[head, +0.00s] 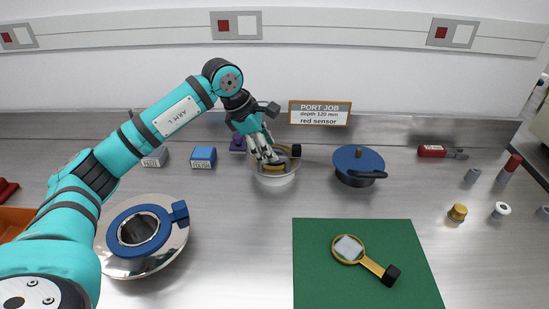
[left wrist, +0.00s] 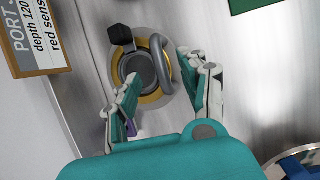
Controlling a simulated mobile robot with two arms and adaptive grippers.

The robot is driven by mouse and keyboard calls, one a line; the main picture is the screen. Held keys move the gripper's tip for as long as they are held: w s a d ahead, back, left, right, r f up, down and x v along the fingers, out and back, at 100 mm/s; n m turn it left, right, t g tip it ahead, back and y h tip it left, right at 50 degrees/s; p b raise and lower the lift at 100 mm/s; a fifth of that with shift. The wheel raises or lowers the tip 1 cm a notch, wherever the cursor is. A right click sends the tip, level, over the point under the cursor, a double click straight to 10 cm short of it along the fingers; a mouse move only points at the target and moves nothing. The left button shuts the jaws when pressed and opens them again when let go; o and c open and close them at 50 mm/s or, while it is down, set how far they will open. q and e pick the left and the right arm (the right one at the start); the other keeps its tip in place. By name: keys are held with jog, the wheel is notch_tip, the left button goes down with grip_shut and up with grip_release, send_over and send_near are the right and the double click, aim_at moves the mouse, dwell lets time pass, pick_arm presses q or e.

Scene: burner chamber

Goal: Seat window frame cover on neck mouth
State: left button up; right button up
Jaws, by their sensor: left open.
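My left gripper (head: 262,148) reaches down over a white bowl (head: 274,181) at the back middle. It is open. In the left wrist view its two fingers (left wrist: 160,78) stand either side of a round gold-rimmed part (left wrist: 154,98) with a dark centre, a grey curved handle and a black block; whether they touch it is unclear. A gold ring frame (head: 348,249) with a pale square in it and a black-ended handle lies on the green mat. A blue ring (head: 115,245) around an open round mouth sits on a steel dish at left. Which part is the window frame cover is not certain.
A blue lid with a black handle (head: 357,160) stands right of the bowl. Blue (head: 203,157) and grey (head: 155,158) blocks stand to its left. A sign (head: 319,113) is behind. The green mat (head: 310,275) is in front. Small parts lie at right. The centre bench is clear.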

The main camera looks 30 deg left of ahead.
pick_arm(q)
jog(key=shift+w+d+f, duration=0.1)
jog(key=shift+d+f, duration=0.2)
jog(key=p+x, duration=0.1)
jog(key=x, duration=0.2)
jog(key=shift+w+d+f+p, duration=0.15)
jog(key=shift+w+d+p, duration=0.05)
jog(key=shift+d+p, duration=0.25)
jog(key=shift+w+f, duration=0.15)
jog(key=shift+f, duration=0.25)
jog(key=c, duration=0.9)
grip_shut()
jog(key=shift+r, duration=0.1)
